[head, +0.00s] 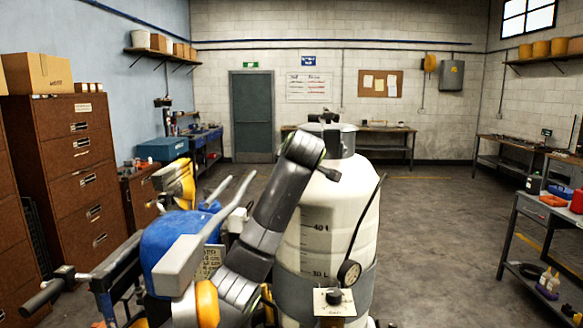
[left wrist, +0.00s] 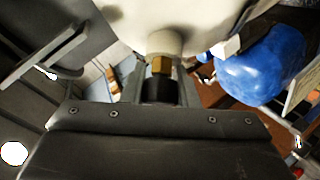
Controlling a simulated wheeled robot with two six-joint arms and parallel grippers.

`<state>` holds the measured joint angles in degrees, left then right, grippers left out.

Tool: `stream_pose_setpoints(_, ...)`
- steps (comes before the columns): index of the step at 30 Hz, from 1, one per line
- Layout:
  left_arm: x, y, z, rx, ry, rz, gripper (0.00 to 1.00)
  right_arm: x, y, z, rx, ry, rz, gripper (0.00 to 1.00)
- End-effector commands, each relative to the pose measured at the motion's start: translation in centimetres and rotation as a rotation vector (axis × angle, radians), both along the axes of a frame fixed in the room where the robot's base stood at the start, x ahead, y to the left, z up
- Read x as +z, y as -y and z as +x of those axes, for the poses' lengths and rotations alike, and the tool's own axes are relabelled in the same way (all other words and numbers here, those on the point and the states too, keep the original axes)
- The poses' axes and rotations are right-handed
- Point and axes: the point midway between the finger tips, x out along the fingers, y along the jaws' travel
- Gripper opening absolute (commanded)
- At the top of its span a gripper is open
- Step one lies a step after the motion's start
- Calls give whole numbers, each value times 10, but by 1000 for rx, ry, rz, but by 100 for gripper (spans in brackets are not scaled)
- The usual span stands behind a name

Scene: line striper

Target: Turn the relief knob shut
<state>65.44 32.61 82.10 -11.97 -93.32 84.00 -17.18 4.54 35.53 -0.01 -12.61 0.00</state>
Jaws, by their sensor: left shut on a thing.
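The relief knob (left wrist: 158,90) is a black cap on a brass stem (left wrist: 160,65) that sticks out from the pale tank wall in the left wrist view. My left gripper (left wrist: 160,82) has a finger on either side of the knob and is shut on it. The white tank (head: 322,225), with litre marks, stands in the middle of the head view. My left arm reaches up across its left side there. The gripper and the relief knob are hidden in that view. My right gripper is in neither view.
A gauge (head: 349,272) hangs on a hose at the tank's front, above a plate with another black knob (head: 335,297). A blue machine part (head: 170,250) and metal handlebars are close on the left. Brown drawers (head: 80,165) stand further left. Open floor (head: 430,215) lies to the right.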

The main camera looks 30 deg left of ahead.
Motion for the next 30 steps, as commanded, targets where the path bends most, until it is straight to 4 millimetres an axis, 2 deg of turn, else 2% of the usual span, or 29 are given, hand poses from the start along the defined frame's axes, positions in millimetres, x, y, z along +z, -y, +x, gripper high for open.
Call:
stream_pose_setpoints(17, 0, 0, 0, 22, 0, -27, 4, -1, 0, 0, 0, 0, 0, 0)
stream_pose_setpoints(18, 0, 0, 0, 22, 0, -27, 28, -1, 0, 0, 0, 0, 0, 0)
stream_pose_setpoints(22, 0, 0, 0, 22, 0, -27, 45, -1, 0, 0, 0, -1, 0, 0)
stream_pose_setpoints(23, 0, 0, 0, 22, -1, -26, 48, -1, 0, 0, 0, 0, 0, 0)
stream_pose_setpoints(30, 0, 0, 0, 22, -1, -26, 48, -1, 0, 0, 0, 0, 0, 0)
